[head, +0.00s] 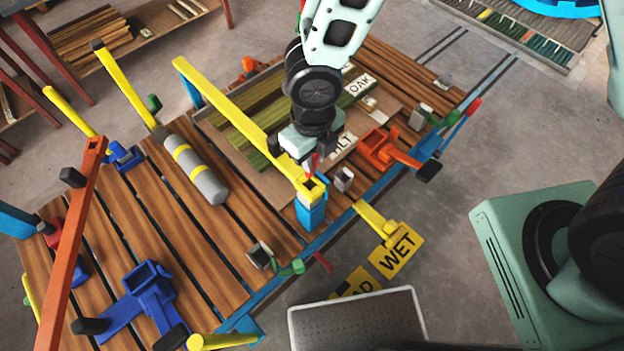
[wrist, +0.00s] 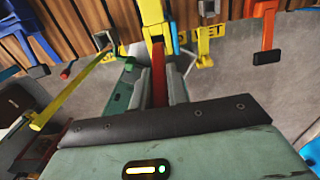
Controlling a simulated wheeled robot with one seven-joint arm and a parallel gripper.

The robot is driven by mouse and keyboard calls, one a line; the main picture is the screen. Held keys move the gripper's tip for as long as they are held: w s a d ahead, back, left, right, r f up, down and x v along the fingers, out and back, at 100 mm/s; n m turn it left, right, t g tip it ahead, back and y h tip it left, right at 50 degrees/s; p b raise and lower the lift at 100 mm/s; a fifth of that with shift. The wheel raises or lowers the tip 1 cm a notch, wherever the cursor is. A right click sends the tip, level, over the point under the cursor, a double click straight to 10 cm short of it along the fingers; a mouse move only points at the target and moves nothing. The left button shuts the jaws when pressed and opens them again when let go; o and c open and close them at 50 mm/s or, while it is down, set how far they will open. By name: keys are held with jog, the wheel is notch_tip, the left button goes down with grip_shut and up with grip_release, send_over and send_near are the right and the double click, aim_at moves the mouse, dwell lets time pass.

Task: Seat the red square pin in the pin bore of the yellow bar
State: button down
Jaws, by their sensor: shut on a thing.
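The red square pin (wrist: 158,75) stands between my gripper's fingers in the wrist view, its far end at the yellow bar's end (wrist: 152,14). In the head view a small part of the red pin (head: 314,160) shows below my gripper (head: 318,152), which is shut on it. The long yellow bar (head: 225,103) runs from the back left to a blue post (head: 310,213) at the table's front edge. Its near end has a dark opening just below the pin. I cannot tell whether the pin's tip is inside the bore or just above it.
The slatted wooden table (head: 190,245) carries a grey cylinder with yellow bands (head: 196,170), a blue clamp (head: 147,290), an orange clamp (head: 385,150) and boards, one marked OAK (head: 357,88). A grey tray (head: 357,320) stands in front, with floor around it.

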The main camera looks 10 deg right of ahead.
aim_at(313, 174)
jog(key=shift+f+b, duration=2.8)
jog(key=shift+f, duration=0.6)
jog(key=shift+f, duration=0.1)
jog(key=shift+f, duration=0.15)
jog(key=c, duration=1.4)
grip_release()
jog(key=shift+o, duration=0.2)
jog(key=shift+b, duration=0.4)
